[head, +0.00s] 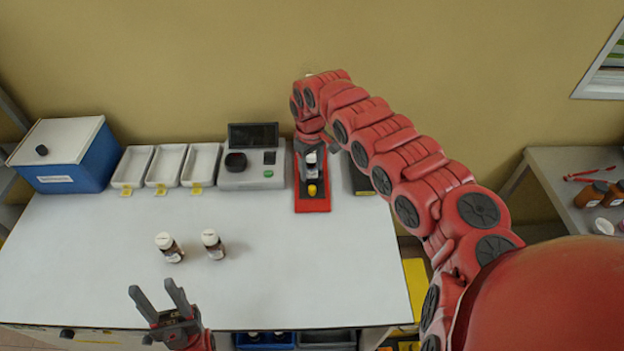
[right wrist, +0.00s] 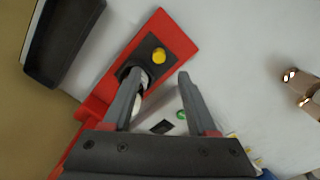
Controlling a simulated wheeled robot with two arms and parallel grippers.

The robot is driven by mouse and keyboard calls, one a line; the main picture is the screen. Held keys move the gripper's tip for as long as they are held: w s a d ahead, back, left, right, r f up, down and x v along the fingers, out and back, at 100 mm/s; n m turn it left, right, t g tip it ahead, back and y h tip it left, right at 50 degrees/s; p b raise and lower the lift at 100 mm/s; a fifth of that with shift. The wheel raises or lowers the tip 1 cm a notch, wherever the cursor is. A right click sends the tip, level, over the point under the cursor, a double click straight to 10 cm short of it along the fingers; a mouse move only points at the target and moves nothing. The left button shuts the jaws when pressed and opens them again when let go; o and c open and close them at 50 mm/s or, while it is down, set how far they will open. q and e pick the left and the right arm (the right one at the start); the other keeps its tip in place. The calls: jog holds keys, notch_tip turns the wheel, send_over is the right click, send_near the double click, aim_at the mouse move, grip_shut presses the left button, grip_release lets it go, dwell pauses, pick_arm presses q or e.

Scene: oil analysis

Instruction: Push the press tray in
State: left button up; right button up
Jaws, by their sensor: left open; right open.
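The red press (head: 313,200) stands at the back edge of the white table, with a yellow button (head: 312,190) on its front. In the right wrist view its red base (right wrist: 178,42) carries a dark plate and the yellow button (right wrist: 158,55). A white-capped item (head: 311,158) shows at the press, partly hidden behind a finger in the wrist view; I cannot tell the tray apart from the base. My right gripper (right wrist: 160,82) is open over the press, its left finger close to the dark plate. My left gripper (head: 160,295) is open and empty at the table's front edge.
A grey analyser (head: 250,178) with a dark screen stands left of the press. Further left are white trays (head: 165,165) and a blue box (head: 75,170). Two white-capped bottles (head: 168,245) (head: 213,243) stand mid-table. The table's front right is clear.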

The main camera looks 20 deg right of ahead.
aim_at(312, 187)
notch_tip(312, 187, down, 7)
jog(key=shift+w+r+p, duration=0.1)
jog(key=shift+p, duration=0.4)
jog(key=shift+d+f, duration=0.1)
jog(key=shift+f, duration=0.6)
grip_shut()
dwell(0.6)
